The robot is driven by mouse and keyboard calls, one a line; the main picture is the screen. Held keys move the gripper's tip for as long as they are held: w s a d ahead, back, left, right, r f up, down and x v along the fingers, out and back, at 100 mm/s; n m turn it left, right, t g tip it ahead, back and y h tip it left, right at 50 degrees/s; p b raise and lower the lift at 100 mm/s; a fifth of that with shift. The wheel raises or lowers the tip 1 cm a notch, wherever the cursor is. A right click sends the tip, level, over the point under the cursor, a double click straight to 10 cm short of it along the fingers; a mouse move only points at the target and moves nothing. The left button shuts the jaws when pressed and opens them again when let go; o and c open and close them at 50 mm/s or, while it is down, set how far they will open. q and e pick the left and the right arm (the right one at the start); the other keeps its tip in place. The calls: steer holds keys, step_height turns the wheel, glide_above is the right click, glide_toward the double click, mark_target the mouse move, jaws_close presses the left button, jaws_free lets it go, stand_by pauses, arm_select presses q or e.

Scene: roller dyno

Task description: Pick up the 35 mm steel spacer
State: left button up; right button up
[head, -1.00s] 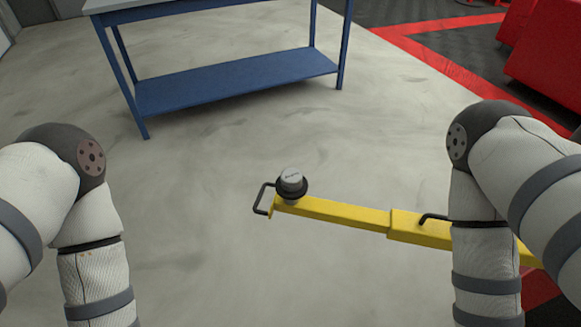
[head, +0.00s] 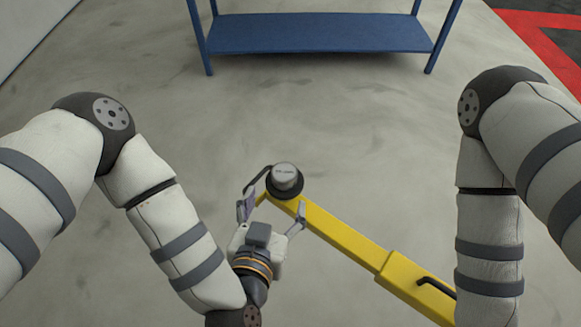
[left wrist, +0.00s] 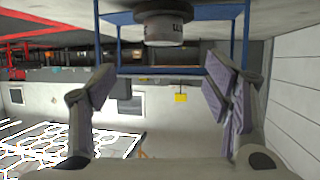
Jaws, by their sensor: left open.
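The steel spacer is a short grey cylinder (head: 285,172) with faint lettering on it, sitting in a black ring at the far end of a yellow bar (head: 345,242). In the left wrist view the spacer (left wrist: 165,28) shows at the top middle, beyond and between the fingers. My left gripper (head: 270,212) is open and empty just on the near side of the spacer, apart from it. Its fingers also show in the left wrist view (left wrist: 160,88). My right gripper is out of view.
A black handle (head: 257,180) juts out on the left side of the bar's end, close to my left finger. A blue bench (head: 320,33) stands at the back. Open concrete floor (head: 380,130) lies around the bar.

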mark_target(284, 173)
arm_select(q)
steer(key=x, duration=0.4)
steer(key=b+x, duration=0.1)
steer(key=x, duration=0.3)
steer(key=b+x, duration=0.1)
steer(key=x, duration=0.2)
steer(key=shift+w+a+f, duration=0.2)
steer(key=shift+w+a, duration=0.05)
steer(key=shift+w, duration=0.2)
steer(key=shift+r, duration=0.1)
steer(key=c, duration=1.5)
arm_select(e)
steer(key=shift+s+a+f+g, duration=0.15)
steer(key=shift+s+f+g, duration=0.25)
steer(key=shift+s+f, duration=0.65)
